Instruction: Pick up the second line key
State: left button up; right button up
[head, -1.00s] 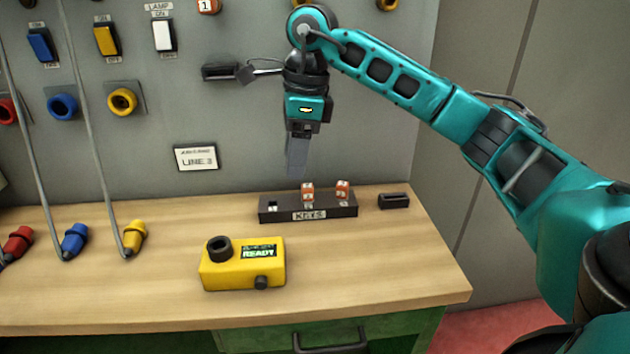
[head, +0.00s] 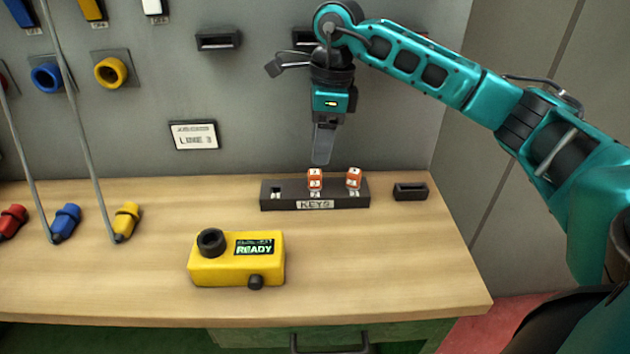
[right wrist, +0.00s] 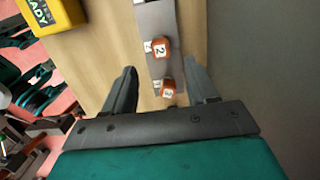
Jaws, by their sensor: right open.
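A dark key rack (head: 290,200) labelled KEYS stands near the back of the workbench. It holds two orange keys; its left slot has no orange key. The middle key (head: 315,179) reads 2 in the right wrist view (right wrist: 161,47). The right-hand key (head: 353,178) reads 3 in the right wrist view (right wrist: 167,89). My right gripper (head: 321,161) points down just above and behind the middle key, apart from it. In the right wrist view its fingers (right wrist: 163,70) are spread and empty, with the keys showing between and beyond them. My left gripper is not in view.
A yellow device (head: 215,272) reading READY sits in front of the rack. A small black holder (head: 410,192) is right of the rack. Red, blue and yellow plugs (head: 126,220) with cables lie at left. The panel wall (head: 250,120) rises close behind. The bench front is clear.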

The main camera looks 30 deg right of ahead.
aim_at(315, 172)
jog(key=f, duration=0.6)
jog(key=shift+w+a+f, duration=0.3)
jog(key=shift+a, duration=0.1)
grip_shut()
